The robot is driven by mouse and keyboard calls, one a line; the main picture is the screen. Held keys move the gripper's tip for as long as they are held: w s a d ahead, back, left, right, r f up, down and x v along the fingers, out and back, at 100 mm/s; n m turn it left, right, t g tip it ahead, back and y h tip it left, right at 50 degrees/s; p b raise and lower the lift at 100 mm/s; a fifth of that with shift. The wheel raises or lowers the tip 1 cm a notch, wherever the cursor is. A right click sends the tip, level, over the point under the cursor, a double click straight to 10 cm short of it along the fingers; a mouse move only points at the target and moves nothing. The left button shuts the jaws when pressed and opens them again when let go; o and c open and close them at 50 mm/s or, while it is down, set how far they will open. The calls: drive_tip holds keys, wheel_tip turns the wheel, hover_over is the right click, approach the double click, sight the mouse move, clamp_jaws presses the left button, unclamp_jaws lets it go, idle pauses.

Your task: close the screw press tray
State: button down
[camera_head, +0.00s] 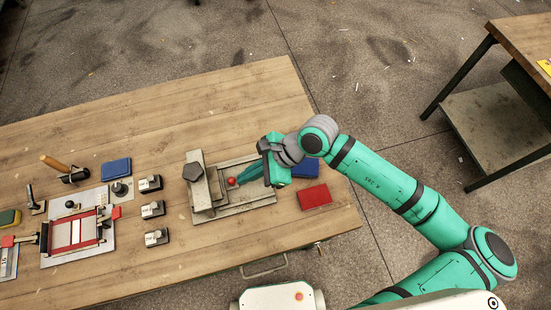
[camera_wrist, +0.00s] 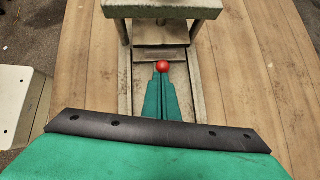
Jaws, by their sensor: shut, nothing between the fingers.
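The screw press (camera_head: 196,172) is a grey metal frame with a dark star-shaped knob, standing on the table. Its tray, with a red ball knob (camera_head: 231,181), lies low between the base rails. In the wrist view the red knob (camera_wrist: 162,66) sits just in front of the press (camera_wrist: 165,8), and grey plate shows behind it. My gripper (camera_head: 239,180) is over the front of the base, its green fingers shut together and empty. In the wrist view the fingertips (camera_wrist: 161,78) are right at the knob; whether they touch it I cannot tell. The tray's inner part is hidden under the press.
A red block (camera_head: 315,196) and a blue block (camera_head: 307,169) lie right of the press. Several small grey devices (camera_head: 152,209) stand to its left, beside a red-and-white fixture (camera_head: 75,232). The wooden table (camera_head: 200,110) is clear behind the press.

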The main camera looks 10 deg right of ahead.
drive_tip(key=d, duration=0.2)
drive_tip(key=d+r, duration=0.1)
drive_tip(key=d, duration=0.1)
drive_tip(key=v, duration=0.9)
drive_tip(key=shift+r, duration=0.15)
